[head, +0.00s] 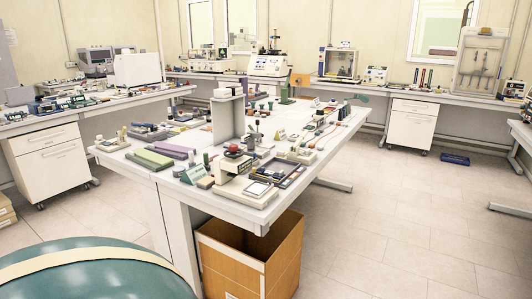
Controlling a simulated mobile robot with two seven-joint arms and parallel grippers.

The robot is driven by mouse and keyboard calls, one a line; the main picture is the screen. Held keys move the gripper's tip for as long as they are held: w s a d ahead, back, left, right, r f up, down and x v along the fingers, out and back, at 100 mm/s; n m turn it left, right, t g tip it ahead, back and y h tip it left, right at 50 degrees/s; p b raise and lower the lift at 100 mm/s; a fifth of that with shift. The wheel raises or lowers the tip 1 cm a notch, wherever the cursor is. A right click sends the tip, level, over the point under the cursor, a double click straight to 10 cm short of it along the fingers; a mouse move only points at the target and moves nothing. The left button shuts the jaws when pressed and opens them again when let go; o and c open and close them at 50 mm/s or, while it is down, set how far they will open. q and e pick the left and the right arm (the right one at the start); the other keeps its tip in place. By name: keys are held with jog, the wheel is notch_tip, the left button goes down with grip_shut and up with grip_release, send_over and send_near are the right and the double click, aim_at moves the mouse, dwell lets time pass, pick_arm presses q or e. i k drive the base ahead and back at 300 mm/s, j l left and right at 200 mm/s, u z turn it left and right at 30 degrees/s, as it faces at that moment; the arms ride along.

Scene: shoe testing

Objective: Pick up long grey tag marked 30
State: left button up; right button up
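I cannot make out a long grey tag marked 30 in the head view. Many small parts crowd the central white table (183,199), and they are too small to read. Neither my left nor my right gripper is in view.
An open brown box (232,257) stands under the table's near end. Green (148,159) and purple (172,151) blocks lie on its left side. White drawer cabinets stand left (50,160) and back right (408,124). An unclear teal rounded shape (90,280) fills the lower left.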

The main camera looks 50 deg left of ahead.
aim_at(308, 152)
jog(key=u, duration=1.3)
jog(key=i+l+z, duration=0.35)
jog(key=i, duration=0.3)
jog(key=i+l+z, duration=0.15)
jog(key=i+z, duration=0.25)
jog(key=i, duration=1.15)
jog(key=i+u, duration=0.45)
jog(key=i+l+u, duration=0.2)
jog(key=u, duration=0.25)
jog(key=i+l+u, duration=0.3)
jog(key=u, duration=0.15)
jog(key=i+l+u, duration=0.2)
jog(key=l+u, duration=0.2)
jog(key=i+l+u, duration=0.15)
jog(key=l+u, duration=0.3)
